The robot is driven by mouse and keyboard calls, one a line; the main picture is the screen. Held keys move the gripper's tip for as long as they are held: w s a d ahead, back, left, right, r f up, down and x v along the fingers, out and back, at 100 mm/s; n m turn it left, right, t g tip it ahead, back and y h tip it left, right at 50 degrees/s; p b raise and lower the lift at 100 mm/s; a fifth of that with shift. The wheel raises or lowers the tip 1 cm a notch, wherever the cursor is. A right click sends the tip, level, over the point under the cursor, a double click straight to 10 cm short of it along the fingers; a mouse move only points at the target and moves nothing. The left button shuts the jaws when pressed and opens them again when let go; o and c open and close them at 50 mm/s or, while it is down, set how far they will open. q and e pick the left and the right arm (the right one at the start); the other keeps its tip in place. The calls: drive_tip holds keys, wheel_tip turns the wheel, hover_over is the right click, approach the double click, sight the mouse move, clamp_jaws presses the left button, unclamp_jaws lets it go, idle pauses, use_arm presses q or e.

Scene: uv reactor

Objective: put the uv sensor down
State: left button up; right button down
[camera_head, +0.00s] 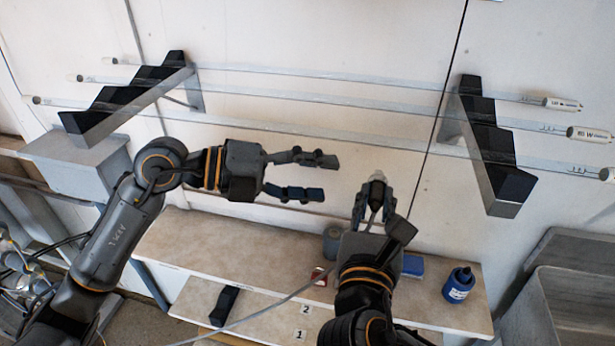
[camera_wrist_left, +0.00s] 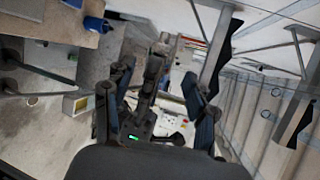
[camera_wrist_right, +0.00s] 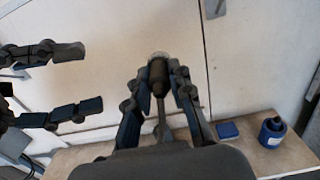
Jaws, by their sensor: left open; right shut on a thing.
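The uv sensor (camera_head: 377,180) is a small grey piece with a pale tip, held up by my right gripper (camera_head: 374,205) above the bench. The right wrist view shows the sensor (camera_wrist_right: 158,78) upright between the fingers, its dark body and pale cap above the fingertips. A cable hangs from it. My right gripper (camera_wrist_right: 158,88) is shut on it. My left gripper (camera_head: 318,177) is open and empty, to the left of the sensor. The left wrist view shows the left gripper (camera_wrist_left: 157,85) with its fingers apart and nothing between them.
The bench (camera_head: 200,242) below holds a blue bottle (camera_head: 458,285), a blue box (camera_head: 413,266), a grey jar (camera_head: 333,242) and a black piece (camera_head: 224,306). Long glass tubes (camera_head: 310,104) rest on black stepped racks (camera_head: 130,98) behind the grippers. A grey bin (camera_head: 560,290) stands at right.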

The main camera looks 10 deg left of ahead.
sight(377, 185)
use_arm(q)
drive_tip(key=x, duration=1.1)
drive_tip(key=shift+s, duration=0.1)
clamp_jaws()
use_arm(e)
drive_tip(key=c, duration=1.1)
unclamp_jaws()
